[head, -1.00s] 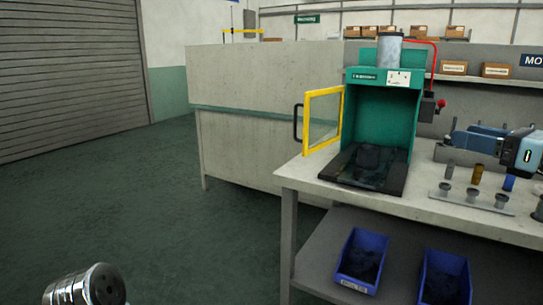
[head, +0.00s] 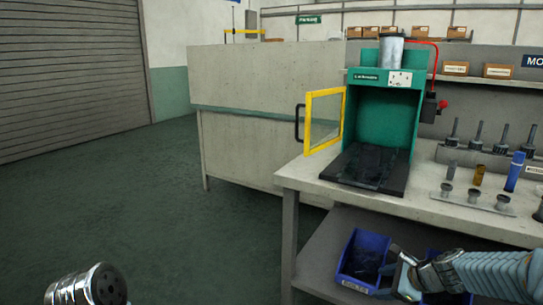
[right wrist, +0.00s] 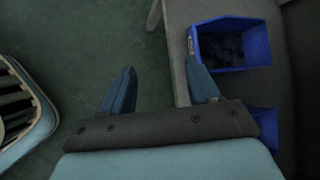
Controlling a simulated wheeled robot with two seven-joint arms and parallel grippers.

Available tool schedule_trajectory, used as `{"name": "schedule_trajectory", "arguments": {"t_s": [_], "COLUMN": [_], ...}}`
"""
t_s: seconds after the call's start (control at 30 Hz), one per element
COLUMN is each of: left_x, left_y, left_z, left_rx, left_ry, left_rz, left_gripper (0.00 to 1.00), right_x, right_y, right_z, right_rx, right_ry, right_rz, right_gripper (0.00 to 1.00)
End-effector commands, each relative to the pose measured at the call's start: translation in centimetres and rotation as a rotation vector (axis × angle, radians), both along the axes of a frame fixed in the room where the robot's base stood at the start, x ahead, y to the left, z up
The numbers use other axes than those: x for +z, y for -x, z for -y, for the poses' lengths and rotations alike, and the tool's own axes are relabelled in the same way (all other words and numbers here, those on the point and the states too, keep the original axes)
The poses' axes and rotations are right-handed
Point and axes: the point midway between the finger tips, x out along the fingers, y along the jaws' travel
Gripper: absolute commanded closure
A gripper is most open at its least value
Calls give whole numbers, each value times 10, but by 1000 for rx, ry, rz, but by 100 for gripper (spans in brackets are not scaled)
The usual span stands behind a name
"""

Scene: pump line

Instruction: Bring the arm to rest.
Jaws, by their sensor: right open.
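My right gripper (head: 388,284) is low in front of the bench's lower shelf, by the blue bins in the head view. Its jaws are apart and empty in the right wrist view (right wrist: 160,88), with floor and shelf edge visible between and beyond the fingers. The right arm reaches in from the lower right. A rounded metal part of my left arm shows at the lower left of the head view, and its gripper is out of sight.
The bench (head: 450,217) carries a green press (head: 384,78) with its yellow-framed door (head: 324,118) open. A blue bin (head: 350,278) sits on the lower shelf, also in the wrist view (right wrist: 235,60). Floor at left is clear.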

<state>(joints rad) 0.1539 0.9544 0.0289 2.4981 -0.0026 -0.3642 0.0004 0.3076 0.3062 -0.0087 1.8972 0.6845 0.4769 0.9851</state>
Motion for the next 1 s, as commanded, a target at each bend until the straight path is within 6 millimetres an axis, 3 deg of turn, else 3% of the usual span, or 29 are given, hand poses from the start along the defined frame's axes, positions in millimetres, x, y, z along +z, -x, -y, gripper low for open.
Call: {"name": "schedule_trajectory", "arguments": {"t_s": [0.03, 0.2, 0.3, 0.4, 0.5, 0.6, 0.7, 1.0], "left_x": [0, 0, 0, 0, 0, 0, 0, 0], "left_y": [0, 0, 0, 0, 0, 0, 0, 0], "left_z": [0, 0, 0, 0, 0, 0, 0, 0], "left_rx": [0, 0, 0, 0, 0, 0, 0, 0], "left_ry": [0, 0, 0, 0, 0, 0, 0, 0], "left_rz": [0, 0, 0, 0, 0, 0, 0, 0], "left_gripper": [54, 54, 54, 54, 54, 54, 54, 54], "right_x": [-38, -150, -205, -247, -274, -286, -291, -293], "right_y": [10, 62, 106, 155, 202, 237, 257, 264], "right_z": [-16, -64, -96, -128, -156, -176, -187, -191], "right_rx": [86, 460, 740, 1038, 1298, 1485, 1589, 1631], "right_ry": [71, 329, 458, 553, 606, 629, 637, 643], "right_rz": [-32, -74, -56, 4, 95, 189, 255, 288], "right_gripper": [39, 39, 39, 39, 39, 39, 39, 39]}}
